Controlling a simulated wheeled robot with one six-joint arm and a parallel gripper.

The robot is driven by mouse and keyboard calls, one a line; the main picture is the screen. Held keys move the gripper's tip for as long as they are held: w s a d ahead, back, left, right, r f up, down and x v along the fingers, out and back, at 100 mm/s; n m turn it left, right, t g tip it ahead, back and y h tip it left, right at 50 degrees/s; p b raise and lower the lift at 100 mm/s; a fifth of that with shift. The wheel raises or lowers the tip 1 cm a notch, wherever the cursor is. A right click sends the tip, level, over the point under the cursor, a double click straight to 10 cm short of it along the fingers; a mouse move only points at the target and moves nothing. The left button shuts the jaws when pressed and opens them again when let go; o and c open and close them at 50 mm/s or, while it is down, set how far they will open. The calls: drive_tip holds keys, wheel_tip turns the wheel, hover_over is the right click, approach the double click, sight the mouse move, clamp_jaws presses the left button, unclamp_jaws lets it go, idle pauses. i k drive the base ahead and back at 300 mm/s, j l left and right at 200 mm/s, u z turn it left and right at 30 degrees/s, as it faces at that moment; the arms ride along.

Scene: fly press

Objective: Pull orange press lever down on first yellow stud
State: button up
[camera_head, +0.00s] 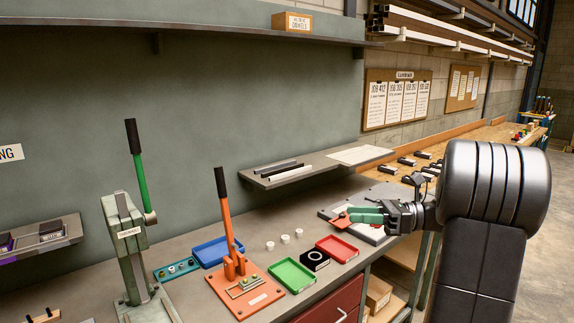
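The orange press (262,296) stands on the grey bench, left of centre. Its orange lever (225,212) is raised, nearly upright and tilted slightly left, with a black grip (220,182) on top. A small metal-and-yellowish fixture (245,286) lies on the press's base plate. I cannot make out a single yellow stud there. My gripper (350,217) is well to the right of the lever, above the right part of the bench, pointing left. It touches nothing of the press. Green and red finger parts overlap in this view, so its opening is unclear.
A taller green press (130,240) stands left of the orange one. Blue (209,252), green (292,275) and red (337,248) trays, a black block (315,260) and small white cups (285,239) surround the orange press. A wall shelf (310,172) juts out behind.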

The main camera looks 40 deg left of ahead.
sight(221, 188)
drive_tip(key=i+u, duration=0.15)
drive_tip(key=i, duration=0.35)
drive_tip(key=i+l+u, duration=0.15)
drive_tip(key=i, duration=0.35)
drive_tip(key=i+j+u, duration=0.1)
drive_tip(key=u, duration=0.3)
drive_tip(key=i+u, duration=0.5)
drive_tip(key=u, duration=0.25)
drive_tip(key=i+u, duration=0.2)
drive_tip(key=u, duration=0.2)
